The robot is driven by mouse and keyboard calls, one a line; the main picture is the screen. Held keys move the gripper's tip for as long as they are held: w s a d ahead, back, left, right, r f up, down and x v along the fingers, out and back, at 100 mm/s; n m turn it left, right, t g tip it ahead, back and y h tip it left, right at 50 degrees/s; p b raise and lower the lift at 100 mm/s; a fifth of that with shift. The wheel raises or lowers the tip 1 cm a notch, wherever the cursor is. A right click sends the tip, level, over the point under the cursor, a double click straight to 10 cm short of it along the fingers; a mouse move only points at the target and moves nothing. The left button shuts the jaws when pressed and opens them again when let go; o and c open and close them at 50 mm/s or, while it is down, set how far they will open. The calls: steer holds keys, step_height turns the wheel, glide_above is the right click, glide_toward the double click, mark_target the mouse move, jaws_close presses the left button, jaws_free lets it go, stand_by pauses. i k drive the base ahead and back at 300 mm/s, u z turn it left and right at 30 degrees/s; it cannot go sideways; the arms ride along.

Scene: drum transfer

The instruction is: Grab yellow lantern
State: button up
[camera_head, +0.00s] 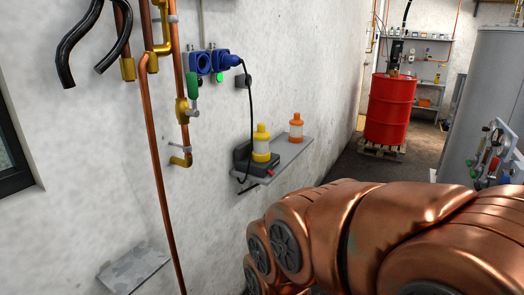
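The yellow lantern (261,143) has a yellow top and base with a pale clear middle. It stands upright on a dark charger-like base (242,158) at the near end of a grey wall shelf (289,153). A similar orange lantern (296,127) stands further along the same shelf. My copper-coloured arm fills the lower right, in front of and below the shelf, apart from the lantern in the picture. My gripper is not visible in this view.
Copper pipes (157,190) with yellow fittings run down the wall left of the shelf. A black cable hangs from a blue socket (201,64) beside the lantern. A lower grey shelf (134,268) is at bottom left. A red drum (390,108) stands on a pallet behind.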

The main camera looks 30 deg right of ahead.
mark_target(261, 152)
steer(key=u, duration=1)
steer(key=i, duration=1)
steer(key=z, duration=1.4)
